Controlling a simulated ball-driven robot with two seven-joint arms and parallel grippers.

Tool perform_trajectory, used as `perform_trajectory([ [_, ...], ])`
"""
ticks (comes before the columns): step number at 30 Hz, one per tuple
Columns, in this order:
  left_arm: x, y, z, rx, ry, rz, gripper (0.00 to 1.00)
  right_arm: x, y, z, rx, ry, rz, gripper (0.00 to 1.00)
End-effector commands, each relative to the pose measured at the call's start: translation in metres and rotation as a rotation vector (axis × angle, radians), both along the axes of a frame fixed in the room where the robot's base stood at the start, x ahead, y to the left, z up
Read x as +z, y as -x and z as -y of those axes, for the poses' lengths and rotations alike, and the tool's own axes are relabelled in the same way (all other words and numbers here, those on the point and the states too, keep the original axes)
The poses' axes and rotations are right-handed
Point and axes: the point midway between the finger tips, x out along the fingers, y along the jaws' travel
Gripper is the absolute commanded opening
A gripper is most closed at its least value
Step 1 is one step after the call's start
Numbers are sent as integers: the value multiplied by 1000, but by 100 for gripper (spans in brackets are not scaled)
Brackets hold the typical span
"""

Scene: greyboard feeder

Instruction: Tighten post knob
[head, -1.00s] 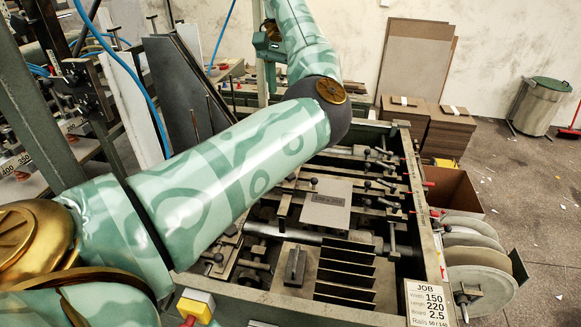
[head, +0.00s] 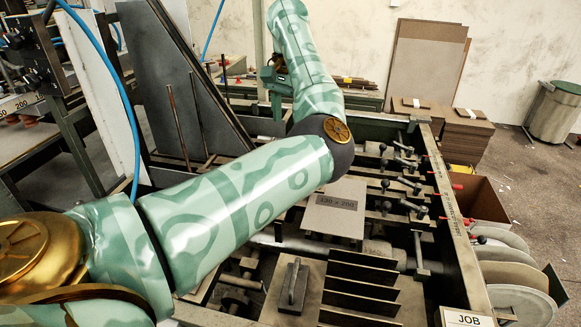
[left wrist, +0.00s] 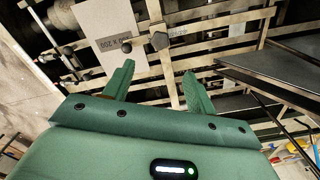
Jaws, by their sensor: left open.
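In the left wrist view my left gripper (left wrist: 158,80) is open, its two green fingers apart with nothing between them. The fingers look apart from both knobs. Which knob is the post knob I cannot tell. In the head view the left gripper (head: 277,82) shows small at the feeder's far end, beyond my elbow. My right gripper is not in view.
Dark upright plates (head: 175,75) with thin rods stand left of the feeder; a dark plate (left wrist: 270,75) is close right of the fingers in the wrist view. The feeder's side rail (head: 455,225) runs along the right. Board stacks (head: 465,135) stand behind.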

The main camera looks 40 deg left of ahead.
Motion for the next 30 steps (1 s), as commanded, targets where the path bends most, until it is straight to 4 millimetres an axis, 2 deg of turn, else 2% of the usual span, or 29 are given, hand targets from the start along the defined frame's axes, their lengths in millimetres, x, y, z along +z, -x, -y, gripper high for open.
perform_trajectory([
  [1, -17, 0, 0, 1, -1, -7, 57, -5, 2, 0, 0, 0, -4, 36],
  [9, -88, 1, -1, 0, -2, -7, 57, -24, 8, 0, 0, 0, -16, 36],
  [15, -123, 0, 0, 0, 0, -4, 57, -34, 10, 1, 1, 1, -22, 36],
  [21, -136, 0, 0, 0, 0, -1, 57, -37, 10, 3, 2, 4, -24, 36],
  [29, -136, 0, 0, 0, 0, -1, 57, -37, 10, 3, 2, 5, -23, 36],
  [30, -136, 0, 0, 0, 0, -1, 48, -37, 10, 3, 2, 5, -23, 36],
])
